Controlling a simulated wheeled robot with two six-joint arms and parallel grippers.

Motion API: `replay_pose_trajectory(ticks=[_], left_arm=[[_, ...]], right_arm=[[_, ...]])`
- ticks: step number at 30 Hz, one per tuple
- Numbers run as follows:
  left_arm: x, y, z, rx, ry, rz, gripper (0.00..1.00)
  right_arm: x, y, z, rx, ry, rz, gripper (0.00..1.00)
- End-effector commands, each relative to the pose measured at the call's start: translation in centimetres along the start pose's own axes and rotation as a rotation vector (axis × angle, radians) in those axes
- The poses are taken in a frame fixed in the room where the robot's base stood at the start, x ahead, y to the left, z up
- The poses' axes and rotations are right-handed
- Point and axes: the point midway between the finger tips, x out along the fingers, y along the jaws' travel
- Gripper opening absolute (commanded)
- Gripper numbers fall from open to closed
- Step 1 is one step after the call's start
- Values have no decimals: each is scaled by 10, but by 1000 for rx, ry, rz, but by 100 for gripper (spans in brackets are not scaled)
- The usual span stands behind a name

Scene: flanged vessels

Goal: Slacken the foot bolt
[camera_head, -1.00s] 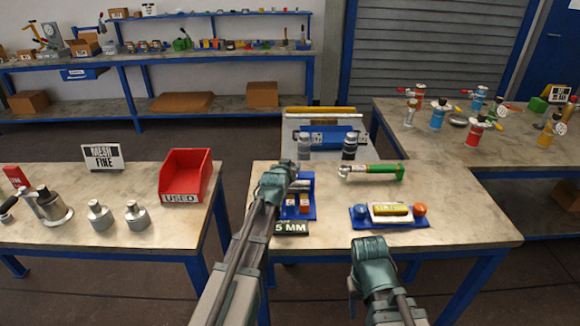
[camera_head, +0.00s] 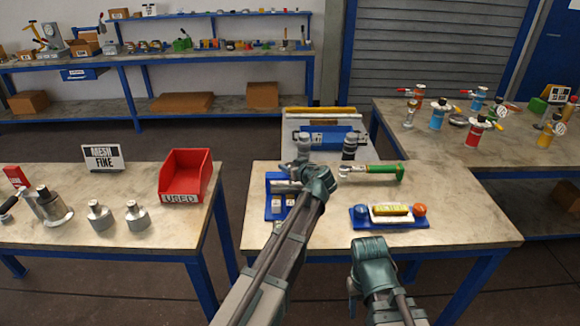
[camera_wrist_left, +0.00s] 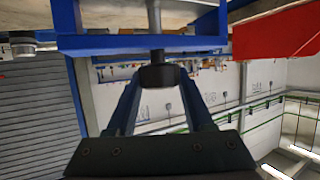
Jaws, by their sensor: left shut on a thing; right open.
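My left gripper (camera_head: 318,182) is at the right side of a small blue stand (camera_head: 275,180) on the middle table. In the left wrist view the two fingers (camera_wrist_left: 158,90) close on a dark bolt head (camera_wrist_left: 158,75), the likely foot bolt. It sits under a blue bar (camera_wrist_left: 110,43) of the stand, with a grey shaft (camera_wrist_left: 154,15) in line above it. The forearm covers part of the stand in the head view. My right gripper (camera_head: 356,285) is open and empty in front of the table's edge.
A green-handled wrench (camera_head: 385,172) lies right of the left gripper. A blue tray (camera_head: 362,222) with orange and blue knobs stands in front of it. A red bin (camera_head: 185,172) and grey vessels (camera_head: 100,217) stand on the left table. The middle table's right part is clear.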

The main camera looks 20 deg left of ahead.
Motion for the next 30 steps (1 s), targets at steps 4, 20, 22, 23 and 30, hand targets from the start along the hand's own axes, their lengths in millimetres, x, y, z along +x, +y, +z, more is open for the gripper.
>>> replay_pose_trajectory(ticks=[4, 20, 22, 23, 30], left_arm=[[1, 4, 1, -47, -5, -108, 0], [0, 1, 2, -138, -9, -327, 0], [0, 0, 3, -142, -9, -335, 0], [0, 0, 3, -143, -10, -338, 0], [0, -1, 3, -146, -10, -346, 0]], right_arm=[[0, 0, 0, 0, 0, 0, 50], [0, 0, 0, 0, 0, 0, 50], [0, 0, 0, 0, 0, 0, 50], [0, 0, 0, 0, 0, 0, 50], [1, 0, 0, 0, 0, 0, 50]])
